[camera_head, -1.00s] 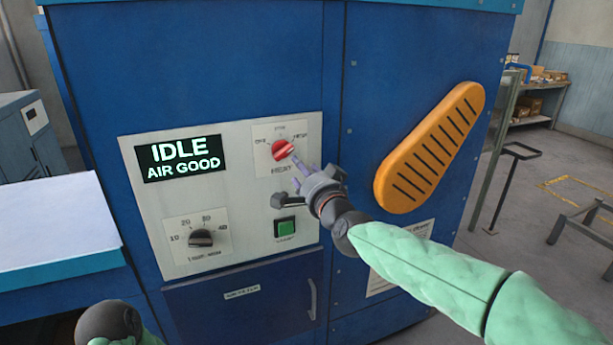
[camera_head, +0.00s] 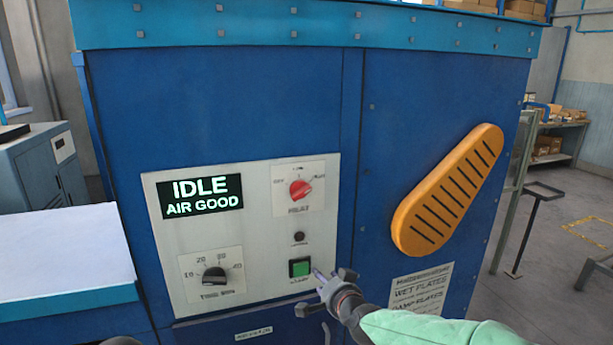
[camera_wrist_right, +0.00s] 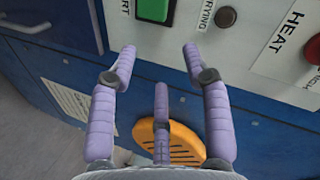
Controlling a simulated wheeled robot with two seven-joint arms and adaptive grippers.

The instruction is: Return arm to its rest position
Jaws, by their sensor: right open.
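My right arm in its green sleeve comes in from the lower right in the head view. Its gripper (camera_head: 310,292) is open and empty, in front of the panel's lower right edge, close to the green start button (camera_head: 300,268). Whether it touches the panel cannot be told. In the right wrist view the purple fingers (camera_wrist_right: 160,62) are spread with nothing between them, and the green button (camera_wrist_right: 153,10) shows beyond them. A dark piece of my left arm shows at the bottom edge of the head view; its gripper is out of sight.
The blue dryer's pale control panel (camera_head: 260,230) holds a red heat knob (camera_head: 300,189), a black timer knob (camera_head: 214,277) and a display (camera_head: 201,197) reading "IDLE AIR GOOD". An orange slotted guard (camera_head: 447,191) is to the right. A white-topped surface (camera_head: 65,250) stands left.

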